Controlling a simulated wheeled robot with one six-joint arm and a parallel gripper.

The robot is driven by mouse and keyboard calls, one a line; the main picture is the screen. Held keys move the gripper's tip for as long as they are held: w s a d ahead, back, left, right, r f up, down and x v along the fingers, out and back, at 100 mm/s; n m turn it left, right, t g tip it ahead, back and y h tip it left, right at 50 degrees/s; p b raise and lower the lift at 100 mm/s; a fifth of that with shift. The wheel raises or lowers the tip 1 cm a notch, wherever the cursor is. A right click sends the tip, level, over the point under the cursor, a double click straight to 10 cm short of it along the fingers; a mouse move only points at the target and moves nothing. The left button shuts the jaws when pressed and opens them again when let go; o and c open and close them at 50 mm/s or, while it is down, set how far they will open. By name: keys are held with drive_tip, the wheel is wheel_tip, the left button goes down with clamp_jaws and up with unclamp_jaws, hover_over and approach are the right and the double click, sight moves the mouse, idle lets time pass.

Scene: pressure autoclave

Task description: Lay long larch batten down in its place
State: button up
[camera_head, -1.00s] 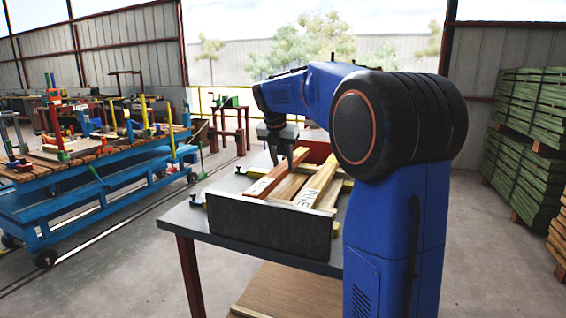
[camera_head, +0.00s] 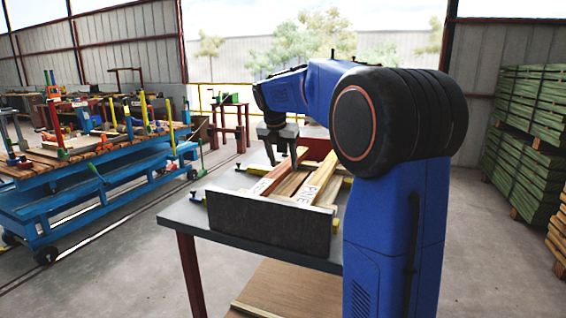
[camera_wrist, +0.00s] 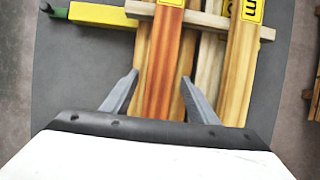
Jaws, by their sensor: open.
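A reddish-brown batten (camera_wrist: 165,60), which I take to be the larch one, lies among paler battens on the grey table. In the head view the reddish batten (camera_head: 276,174) is at the left of the group, its near end hidden behind a dark upright board. My gripper (camera_head: 282,158) is open just above it. In the wrist view the open fingers of my gripper (camera_wrist: 160,78) stand on either side of the reddish batten, with gaps showing.
The dark board (camera_head: 268,223) stands along the near edge of the grey table (camera_head: 182,212). A pale batten (camera_wrist: 237,70) with a yellow label lies right of the reddish one, and a crosspiece (camera_wrist: 200,17) spans them. A blue trolley (camera_head: 100,200) stands at left, green timber stacks (camera_head: 530,130) at right.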

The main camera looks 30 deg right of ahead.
drive_tip(key=v, duration=1.3)
drive_tip(key=shift+w+d, duration=0.1)
